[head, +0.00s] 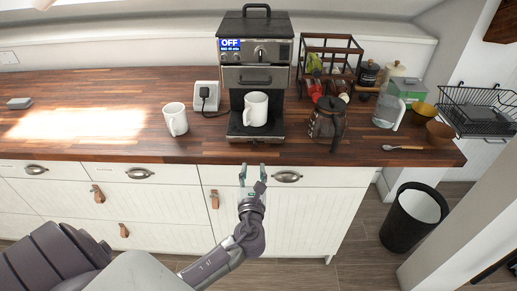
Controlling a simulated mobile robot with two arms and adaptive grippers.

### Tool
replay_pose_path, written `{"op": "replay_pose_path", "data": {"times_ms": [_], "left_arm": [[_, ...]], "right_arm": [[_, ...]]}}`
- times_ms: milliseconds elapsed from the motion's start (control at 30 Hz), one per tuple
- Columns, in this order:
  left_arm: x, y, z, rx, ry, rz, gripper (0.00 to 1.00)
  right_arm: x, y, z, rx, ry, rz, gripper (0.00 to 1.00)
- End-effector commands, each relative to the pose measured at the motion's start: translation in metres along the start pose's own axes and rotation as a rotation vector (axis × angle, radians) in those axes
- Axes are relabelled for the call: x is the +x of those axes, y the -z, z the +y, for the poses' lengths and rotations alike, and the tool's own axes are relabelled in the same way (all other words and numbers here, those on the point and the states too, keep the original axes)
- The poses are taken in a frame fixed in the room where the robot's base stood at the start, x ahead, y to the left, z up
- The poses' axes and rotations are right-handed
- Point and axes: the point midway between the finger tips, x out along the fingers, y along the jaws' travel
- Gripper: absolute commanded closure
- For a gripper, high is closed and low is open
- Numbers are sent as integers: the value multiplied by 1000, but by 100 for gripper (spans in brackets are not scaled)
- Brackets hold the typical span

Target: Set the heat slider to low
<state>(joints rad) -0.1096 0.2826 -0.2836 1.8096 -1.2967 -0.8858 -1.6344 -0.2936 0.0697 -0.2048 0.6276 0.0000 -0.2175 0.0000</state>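A black coffee machine (254,78) stands at the back of the wooden counter. Its small blue display (229,44) reads OFF, with a smaller line below that is too small to read. A round silver knob (261,52) sits right of the display. I cannot make out the heat slider or its setting at this size. A white mug (256,108) stands upright on the machine's base. My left gripper (252,171) is in front of the counter's front edge, below the machine and apart from it. Its two fingers are spread, with nothing between them. My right gripper is not in view.
A white mug (175,119) and a plugged socket (206,95) are left of the machine. A dark carafe (326,122), a glass pitcher (386,110) and a spoon (402,148) are to its right. A black bin (402,222) stands on the floor. The counter's left is mostly clear.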

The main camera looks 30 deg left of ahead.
Motion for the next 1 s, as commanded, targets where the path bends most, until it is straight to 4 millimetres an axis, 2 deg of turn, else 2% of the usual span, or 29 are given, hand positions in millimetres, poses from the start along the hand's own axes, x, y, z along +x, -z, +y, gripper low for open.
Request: {"op": "replay_pose_path", "data": {"times_ms": [100,300,500,667,933,1000], "left_arm": [[28,-3,0,-1,-1,-2,60],[69,-1,0,-1,0,-1,60],[96,0,-1,-2,1,1,60],[104,1,0,-3,1,3,60],[105,1,0,-3,1,3,60],[105,1,0,-3,1,3,72]], "right_arm": [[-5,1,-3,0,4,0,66],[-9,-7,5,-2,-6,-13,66],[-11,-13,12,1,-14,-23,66],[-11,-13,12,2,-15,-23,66],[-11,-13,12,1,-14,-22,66],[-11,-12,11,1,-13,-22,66]]}}
